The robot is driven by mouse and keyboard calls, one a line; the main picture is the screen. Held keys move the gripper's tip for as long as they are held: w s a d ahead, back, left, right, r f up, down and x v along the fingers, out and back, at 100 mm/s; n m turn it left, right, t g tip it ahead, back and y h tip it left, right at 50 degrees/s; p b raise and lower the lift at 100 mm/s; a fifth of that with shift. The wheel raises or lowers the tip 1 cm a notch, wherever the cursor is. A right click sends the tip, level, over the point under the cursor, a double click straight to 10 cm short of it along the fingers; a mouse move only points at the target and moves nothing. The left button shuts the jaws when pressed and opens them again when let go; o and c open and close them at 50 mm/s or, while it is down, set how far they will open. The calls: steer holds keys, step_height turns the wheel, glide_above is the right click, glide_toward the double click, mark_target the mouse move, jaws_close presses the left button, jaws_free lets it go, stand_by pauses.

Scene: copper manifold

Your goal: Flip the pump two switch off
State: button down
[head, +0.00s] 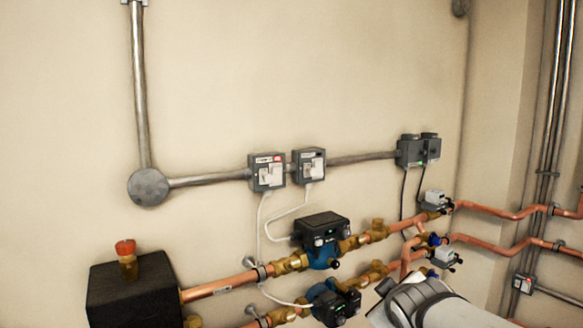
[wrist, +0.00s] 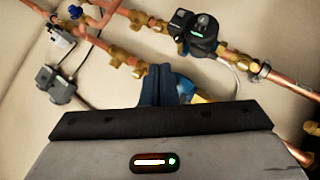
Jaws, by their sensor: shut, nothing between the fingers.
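Two grey switch boxes sit side by side on the wall in the head view. The left switch box (head: 267,171) has a pale switch plate and a red mark. The right switch box (head: 309,165) has a similar pale plate and a dark label. The labels are too small to read, so I cannot tell which is pump two. In the wrist view my gripper (wrist: 166,88) shows dark fingers together with nothing held, in front of pipework. The switch boxes do not show in the wrist view. In the head view my arm is low, below and right of the boxes; the fingertips cannot be made out.
An upper pump (head: 321,240) and a lower pump (head: 335,303) sit on copper pipes below the boxes. White cables hang from the boxes. A metal conduit (head: 208,180) runs along the wall to grey boxes (head: 418,150) at right. The wall above is bare.

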mark_target(279, 167)
steer(key=w+a+r+n+t+y+p, duration=0.1)
steer(key=w+a+r+n+t+y, duration=0.1)
steer(key=a+r+n+y, duration=0.4)
steer(key=w+a+r+n+t+y+p, duration=0.1)
steer(key=w+a+r+n+y, duration=0.3)
steer(key=r+n, duration=0.7)
steer(key=shift+w+a+r+t+y, duration=0.25)
steer(key=shift+a+r+t+y, duration=0.65)
steer(key=shift+a, duration=0.45)
steer(key=shift+r, duration=0.1)
steer(key=p+x, duration=0.4)
steer(key=x, duration=1)
steer(key=shift+a+p, duration=0.15)
steer(key=shift+p, duration=0.15)
